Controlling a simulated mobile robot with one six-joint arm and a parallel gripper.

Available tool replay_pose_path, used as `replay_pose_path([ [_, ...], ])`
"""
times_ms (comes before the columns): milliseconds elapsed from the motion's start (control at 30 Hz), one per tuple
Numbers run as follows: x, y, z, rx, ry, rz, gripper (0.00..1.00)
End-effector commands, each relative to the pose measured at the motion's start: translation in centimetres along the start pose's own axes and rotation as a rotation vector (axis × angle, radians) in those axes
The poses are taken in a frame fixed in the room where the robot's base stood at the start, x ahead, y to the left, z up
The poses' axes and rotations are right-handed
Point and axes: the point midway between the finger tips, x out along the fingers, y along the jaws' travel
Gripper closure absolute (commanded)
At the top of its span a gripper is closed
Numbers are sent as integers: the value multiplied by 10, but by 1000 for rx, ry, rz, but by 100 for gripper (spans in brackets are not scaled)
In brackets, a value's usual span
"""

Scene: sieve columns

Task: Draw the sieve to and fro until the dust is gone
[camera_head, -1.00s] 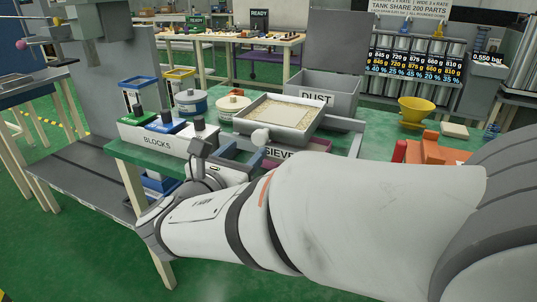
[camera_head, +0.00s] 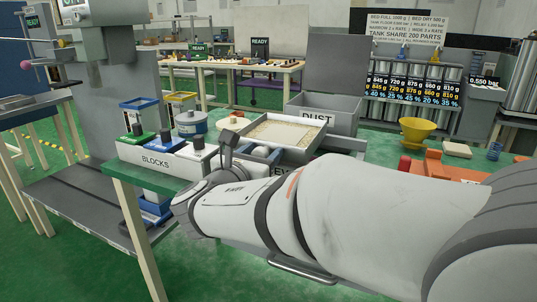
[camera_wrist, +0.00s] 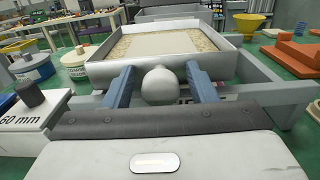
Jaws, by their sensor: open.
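The sieve (camera_head: 311,146) is a grey, square-rimmed tray in a grey frame on the green bench. It holds pale granular material with a smoother pale patch in the middle. In the wrist view the sieve (camera_wrist: 163,71) is straight ahead, and its round pale knob (camera_wrist: 159,88) sticks out towards me. My gripper (camera_wrist: 160,76) is open, with one blue-grey finger on each side of the knob. Small gaps show between knob and fingers.
A grey box marked DUST (camera_head: 343,117) stands behind the sieve. Labelled blocks in a white holder (camera_head: 155,161) and round tubs (camera_head: 191,124) are on the left. A yellow funnel (camera_head: 417,132) and orange parts (camera_head: 440,170) are on the right.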

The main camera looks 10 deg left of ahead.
Motion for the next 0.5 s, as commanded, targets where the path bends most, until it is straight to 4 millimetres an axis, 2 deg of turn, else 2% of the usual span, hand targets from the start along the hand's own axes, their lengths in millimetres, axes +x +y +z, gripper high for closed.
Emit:
replay_pose_path([
  [67,0,0,0,0,0,0,52],
  [500,0,0,0,0,0,0,88],
])
